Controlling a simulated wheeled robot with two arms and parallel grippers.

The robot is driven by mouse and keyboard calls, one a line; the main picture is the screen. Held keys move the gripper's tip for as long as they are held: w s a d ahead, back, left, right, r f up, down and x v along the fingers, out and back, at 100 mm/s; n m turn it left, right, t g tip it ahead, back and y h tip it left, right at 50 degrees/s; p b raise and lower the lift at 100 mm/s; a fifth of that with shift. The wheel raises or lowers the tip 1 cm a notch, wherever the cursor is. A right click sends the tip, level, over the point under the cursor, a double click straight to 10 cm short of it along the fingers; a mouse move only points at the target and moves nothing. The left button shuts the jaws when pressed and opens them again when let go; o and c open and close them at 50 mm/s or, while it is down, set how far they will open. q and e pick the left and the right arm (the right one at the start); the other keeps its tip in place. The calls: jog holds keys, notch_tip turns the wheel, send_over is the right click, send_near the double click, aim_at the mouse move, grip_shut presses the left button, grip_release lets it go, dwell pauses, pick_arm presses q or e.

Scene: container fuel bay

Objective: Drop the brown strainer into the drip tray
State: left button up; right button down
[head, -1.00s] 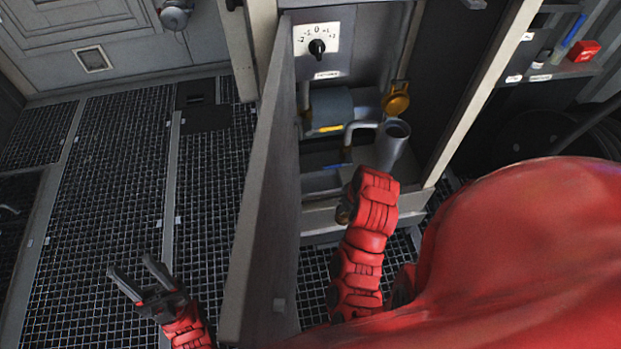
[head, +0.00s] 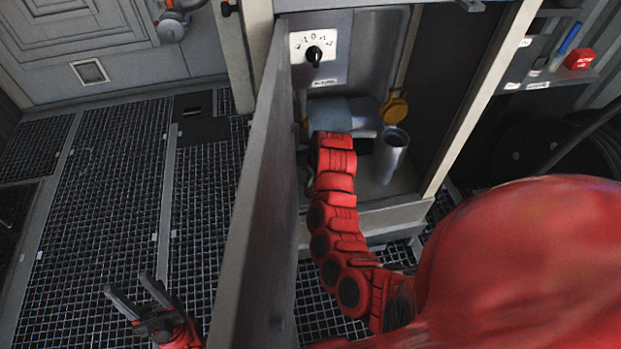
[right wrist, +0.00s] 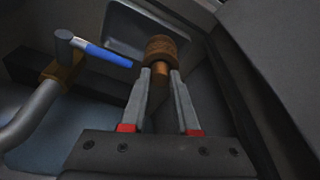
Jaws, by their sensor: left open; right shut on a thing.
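The brown strainer (right wrist: 160,48) is in the right wrist view, a ribbed brown head on a narrower stem. My right gripper (right wrist: 160,80) is shut on the stem. A shallow grey tray with a raised rim (right wrist: 122,28), which looks like the drip tray, shows just beyond the strainer; I cannot tell the height between them. In the head view my right arm reaches into the open cabinet and hides its own gripper, the strainer and the tray. My left gripper (head: 127,283) is open and empty, over the floor grating left of the cabinet door.
A blue lever (right wrist: 103,54) and a bent pipe (right wrist: 35,113) are left of my right gripper.

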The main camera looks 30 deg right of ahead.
jog(key=shift+w+a+f, duration=0.1)
jog(key=shift+w+f, duration=0.45)
jog(key=shift+w, duration=0.2)
jog(key=shift+f, duration=0.15)
jog(key=shift+f, duration=0.1)
jog(key=shift+f+b, duration=0.3)
jog(key=shift+f, duration=0.25)
jog(key=c, duration=0.7)
grip_release()
jog(key=shift+o, duration=0.2)
jog(key=p+v, duration=0.4)
jog(key=v, duration=0.9)
jog(key=shift+r, duration=0.2)
